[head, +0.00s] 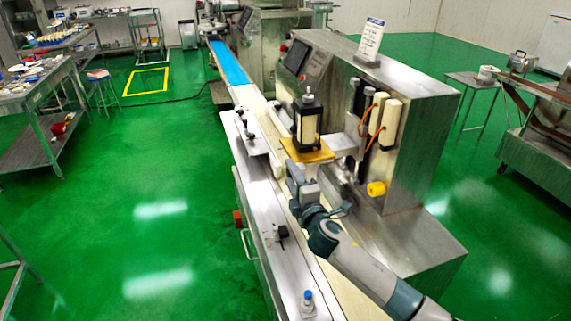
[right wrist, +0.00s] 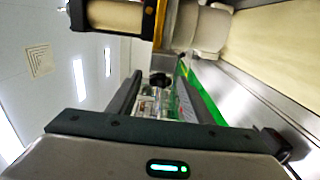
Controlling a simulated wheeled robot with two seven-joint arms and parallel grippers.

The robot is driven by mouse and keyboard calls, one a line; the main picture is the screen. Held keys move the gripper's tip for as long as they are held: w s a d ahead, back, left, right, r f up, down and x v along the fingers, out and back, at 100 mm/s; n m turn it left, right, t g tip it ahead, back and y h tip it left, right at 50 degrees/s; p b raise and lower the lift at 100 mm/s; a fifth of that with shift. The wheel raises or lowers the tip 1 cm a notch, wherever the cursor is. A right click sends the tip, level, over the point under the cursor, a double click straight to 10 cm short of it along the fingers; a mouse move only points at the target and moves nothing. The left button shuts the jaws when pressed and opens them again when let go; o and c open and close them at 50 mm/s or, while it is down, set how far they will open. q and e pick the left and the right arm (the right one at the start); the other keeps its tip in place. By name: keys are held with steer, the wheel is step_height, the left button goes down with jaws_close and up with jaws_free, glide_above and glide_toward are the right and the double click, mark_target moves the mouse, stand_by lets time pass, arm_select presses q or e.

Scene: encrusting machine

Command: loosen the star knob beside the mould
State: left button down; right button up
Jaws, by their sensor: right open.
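The mould (head: 307,124) is a black-framed block with pale sides, standing upright on an orange plate (head: 307,150) over the belt. It also shows at the top of the right wrist view (right wrist: 120,16). My right gripper (head: 294,168) is just in front of the plate, below the mould. In the right wrist view the gripper (right wrist: 160,88) is open, its two dark fingers apart. A small dark knob (right wrist: 160,79) shows between them, apparently beyond the tips; I cannot tell whether either finger touches it. In the head view I cannot make this knob out behind the gripper. My left gripper is out of view.
The conveyor belt (head: 262,118) runs away to a blue section (head: 230,65). The steel machine housing (head: 418,110) stands close on the right. Small dark knobs (head: 241,113) stand on the left rail. The green floor left of the machine is open.

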steer(key=x, duration=0.6)
steer(key=shift+c, duration=0.3)
steer(key=c, duration=1)
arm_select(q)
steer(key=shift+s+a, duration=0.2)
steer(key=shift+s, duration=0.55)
